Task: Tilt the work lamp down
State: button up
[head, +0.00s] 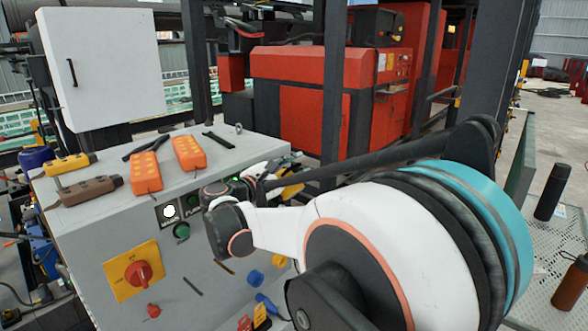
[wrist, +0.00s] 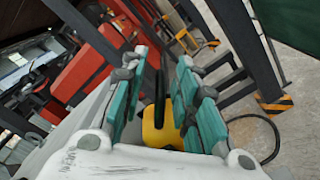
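In the wrist view my gripper (wrist: 160,60) has its two teal-padded fingers apart. A yellow body with a dark slotted upper part (wrist: 160,130) shows in the gap between them. It may be the work lamp, but its shape is too cut off to be sure. I cannot tell whether either finger touches it. In the head view a yellow piece (head: 290,190) shows just right of my wrist, at the right end of the grey cabinet top. My arm hides most of that area and the gripper's fingers. No lamp head is clearly visible.
The grey control cabinet (head: 110,235) carries orange pendants (head: 146,172), a yellow pendant (head: 70,163) and a red rotary switch (head: 138,273). A dark post (head: 333,90) and a red machine (head: 300,110) stand behind. A black bottle (head: 551,190) stands on a perforated surface at right.

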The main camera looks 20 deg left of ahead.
grip_shut()
jog(key=shift+d, duration=0.1)
jog(key=m, duration=0.1)
jog(key=d+f+m, duration=0.1)
jog(key=m, duration=0.2)
jog(key=shift+s+d+f+p, duration=0.25)
jog(key=shift+s+f+p, duration=0.1)
jog(key=shift+p, duration=0.05)
jog(key=shift+s+d+f+m, duration=0.15)
jog(key=shift+f+m, duration=0.3)
jog(key=shift+m, duration=0.5)
jog(key=shift+d+f+m, duration=0.2)
jog(key=shift+f+m, duration=0.2)
jog(key=shift+m, duration=0.5)
jog(key=shift+s+d+f+m, duration=0.15)
jog(key=shift+f+m, duration=0.3)
jog(key=shift+m, duration=0.5)
jog(key=shift+f, duration=0.1)
grip_release()
jog(key=shift+w, duration=0.1)
